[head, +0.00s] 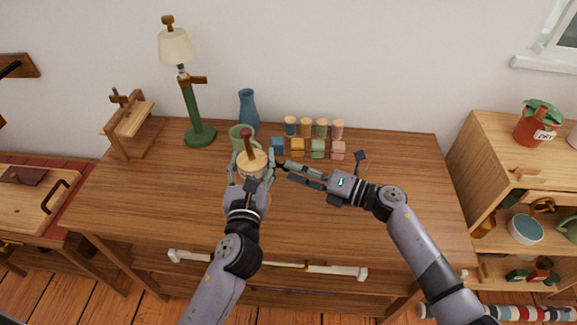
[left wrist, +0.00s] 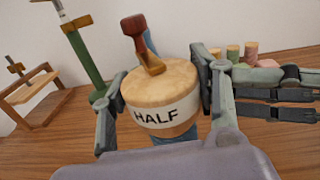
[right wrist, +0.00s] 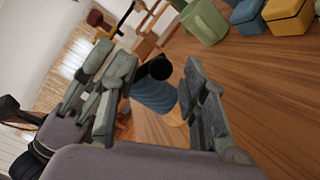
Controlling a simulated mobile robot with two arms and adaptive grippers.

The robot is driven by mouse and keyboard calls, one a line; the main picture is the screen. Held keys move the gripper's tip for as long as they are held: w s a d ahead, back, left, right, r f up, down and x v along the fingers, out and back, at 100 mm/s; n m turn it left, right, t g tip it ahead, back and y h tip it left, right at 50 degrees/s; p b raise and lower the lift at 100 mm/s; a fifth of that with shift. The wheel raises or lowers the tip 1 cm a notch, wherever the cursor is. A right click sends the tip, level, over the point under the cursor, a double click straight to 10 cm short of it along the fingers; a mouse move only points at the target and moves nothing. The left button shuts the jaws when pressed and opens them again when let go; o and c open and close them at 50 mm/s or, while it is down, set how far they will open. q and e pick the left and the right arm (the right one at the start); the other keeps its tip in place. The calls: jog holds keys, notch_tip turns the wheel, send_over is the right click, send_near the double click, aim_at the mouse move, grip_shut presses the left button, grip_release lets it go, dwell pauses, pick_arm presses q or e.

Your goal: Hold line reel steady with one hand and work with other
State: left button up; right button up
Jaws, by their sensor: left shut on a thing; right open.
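The line reel (head: 252,162) has a round wooden top, a white band reading HALF and a reddish-brown crank handle (left wrist: 146,45). It also shows in the left wrist view (left wrist: 160,93). My left gripper (head: 252,170) is shut on it, one finger on each side of the top. My right gripper (head: 284,170) is open just right of the reel. In the right wrist view a blue cylindrical part (right wrist: 153,97), seemingly the reel's lower body, shows between its open fingers; I cannot tell whether they touch it. The reel's underside is hidden in the head view.
A green mug (head: 237,134) and blue vase (head: 248,108) stand behind the reel. Several coloured blocks (head: 297,146) and wooden-topped pots (head: 322,128) sit behind my right gripper. A green lamp (head: 192,105) stands back left. The desk's right side (head: 410,165) is clear.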

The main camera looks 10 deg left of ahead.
jog(key=v, duration=0.5)
pick_arm(q)
jog(key=o, duration=1.5)
jog(key=shift+c, duration=0.2)
jog(key=shift+s, duration=0.15)
